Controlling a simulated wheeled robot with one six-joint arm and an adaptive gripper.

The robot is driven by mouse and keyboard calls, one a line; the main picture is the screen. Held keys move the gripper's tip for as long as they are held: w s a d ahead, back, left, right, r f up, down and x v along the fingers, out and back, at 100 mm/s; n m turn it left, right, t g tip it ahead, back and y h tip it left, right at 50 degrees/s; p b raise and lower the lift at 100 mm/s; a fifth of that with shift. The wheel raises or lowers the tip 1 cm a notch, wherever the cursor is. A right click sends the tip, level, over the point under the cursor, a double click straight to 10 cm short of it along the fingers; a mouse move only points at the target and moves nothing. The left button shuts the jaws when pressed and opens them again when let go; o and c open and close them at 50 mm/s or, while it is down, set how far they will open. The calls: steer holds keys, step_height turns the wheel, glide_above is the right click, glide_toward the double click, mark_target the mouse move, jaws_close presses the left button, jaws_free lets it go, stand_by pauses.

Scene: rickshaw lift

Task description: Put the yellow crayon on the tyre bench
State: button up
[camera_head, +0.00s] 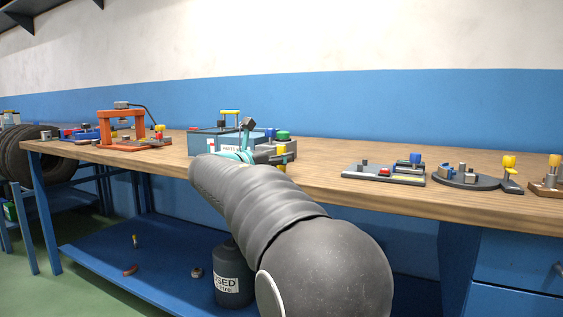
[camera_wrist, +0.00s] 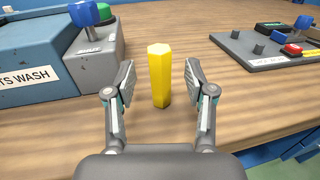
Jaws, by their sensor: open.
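The yellow crayon (camera_wrist: 160,77) is a thick hexagonal stick standing upright on the wooden workbench, near its front edge. My gripper (camera_wrist: 160,84) is open in the wrist view, with one finger on each side of the crayon and a visible gap on both sides. In the head view my arm hides most of my gripper (camera_head: 250,155); a small yellow patch beside it may be the crayon. At the far left of the head view, a dark tyre (camera_head: 27,152) rests on a low blue bench (camera_head: 70,200), which appears to be the tyre bench.
The wooden workbench (camera_head: 320,180) carries a blue parts-wash box (camera_wrist: 38,62), an orange press (camera_head: 122,124) and a grey switch plate (camera_wrist: 270,45). A blue lower shelf (camera_head: 165,270) holds a dark canister (camera_head: 232,280). Bare wood lies around the crayon.

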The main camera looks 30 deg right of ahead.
steer(key=shift+x, duration=0.95)
jaws_close()
